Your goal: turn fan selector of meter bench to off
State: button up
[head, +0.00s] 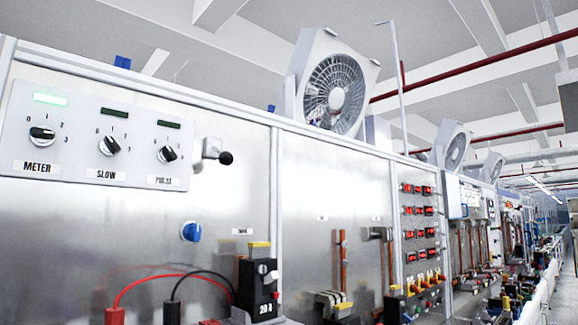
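A grey panel (85,92) with three rotary selectors is at the upper left in the head view. The selector labelled METER (41,136) is a black knob with a light pointer mark and positions 0 to 3 around it. A bright green lamp (49,99) is lit above it. I cannot tell exactly which number its pointer is on. The SLOW selector (109,146) and PULSE selector (167,154) sit to its right. Their lamps (114,112) are dark. My gripper is not in view.
A lever with a black ball (225,158) sticks out right of the panel. Below are a blue knob (191,232), a black breaker (259,284), and red (160,277) and black leads. A large fan (336,93) stands atop the bench. More benches run to the right.

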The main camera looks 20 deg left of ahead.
aim_at(42, 135)
jog(key=k+l+u, duration=0.1)
jog(key=u, duration=1.45)
jog(key=i+u, duration=0.15)
jog(key=u, duration=0.6)
jog(key=k+j+z, duration=0.15)
jog(key=j, duration=0.15)
jog(key=k+j+z, duration=0.15)
jog(key=j, duration=0.2)
jog(key=k+j+z, duration=0.25)
jog(key=k, duration=0.15)
jog(key=k+l, duration=0.1)
jog(key=l, duration=0.15)
jog(key=i+l+u, duration=0.55)
